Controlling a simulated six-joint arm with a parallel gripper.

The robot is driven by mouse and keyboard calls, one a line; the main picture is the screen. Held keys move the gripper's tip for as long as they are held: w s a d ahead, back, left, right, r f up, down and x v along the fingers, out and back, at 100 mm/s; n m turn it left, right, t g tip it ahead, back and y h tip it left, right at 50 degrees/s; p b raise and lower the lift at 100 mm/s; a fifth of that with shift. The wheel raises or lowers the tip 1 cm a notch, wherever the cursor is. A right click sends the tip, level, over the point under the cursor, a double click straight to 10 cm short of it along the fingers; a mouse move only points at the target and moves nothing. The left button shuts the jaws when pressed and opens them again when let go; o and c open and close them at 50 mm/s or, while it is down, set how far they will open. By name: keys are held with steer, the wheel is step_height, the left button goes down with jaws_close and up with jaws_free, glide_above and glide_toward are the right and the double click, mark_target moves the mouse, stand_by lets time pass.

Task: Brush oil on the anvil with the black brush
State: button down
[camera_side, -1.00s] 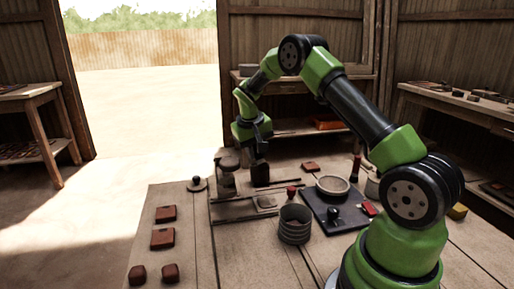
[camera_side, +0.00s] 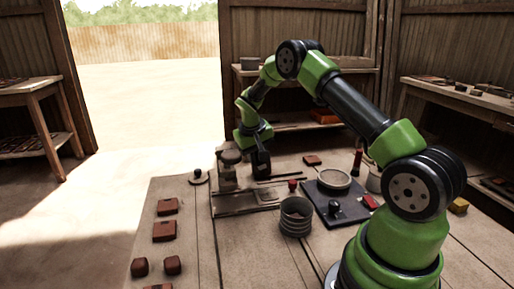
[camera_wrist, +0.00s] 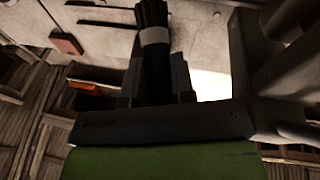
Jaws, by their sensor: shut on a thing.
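My gripper (camera_side: 261,162) is shut on the black brush (camera_wrist: 154,62), which has a pale grey band and points away from the jaws in the wrist view. In the side view, the dark gripper end is just right of the press (camera_side: 229,168), above the bench. The press also shows as thick grey cylinders in the wrist view (camera_wrist: 285,35). A pale plate (camera_side: 267,196) lies on the press base, below the gripper. I cannot tell for sure which part is the anvil, nor whether the brush touches anything.
A grey ribbed pot (camera_side: 296,217) stands in front. A dark mat (camera_side: 352,212) to the right carries a round sieve (camera_side: 334,179). Reddish tiles (camera_side: 164,231) lie at the left, and another tile (camera_side: 312,160) behind. Dark rods lie right of the press.

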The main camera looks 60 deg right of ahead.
mark_target(261, 170)
step_height(261, 170, down, 4)
steer(key=shift+s+a+r, duration=0.1)
steer(key=shift+a+r, duration=0.05)
steer(key=shift+r, duration=0.1)
steer(key=shift+s+a+r, duration=0.1)
steer(key=shift+s+a, duration=2.05)
steer(key=shift+s, duration=0.05)
steer(key=shift+w+d, duration=2.1)
steer(key=shift+w, duration=0.05)
steer(key=shift+w+d+f, duration=0.15)
steer(key=shift+d+f, duration=0.05)
steer(key=shift+d, duration=0.1)
steer(key=shift+s+a+r, duration=0.1)
steer(key=shift+s+a, duration=0.15)
steer(key=shift+s, duration=0.2)
steer(key=shift+s+a+r, duration=0.1)
steer(key=shift+s+a, duration=0.1)
steer(key=shift+s, duration=0.25)
steer(key=shift+s+a, duration=1.6)
steer(key=shift+w+d+f, duration=0.15)
steer(key=shift+w+d, duration=2.1)
steer(key=shift+r, duration=4.15)
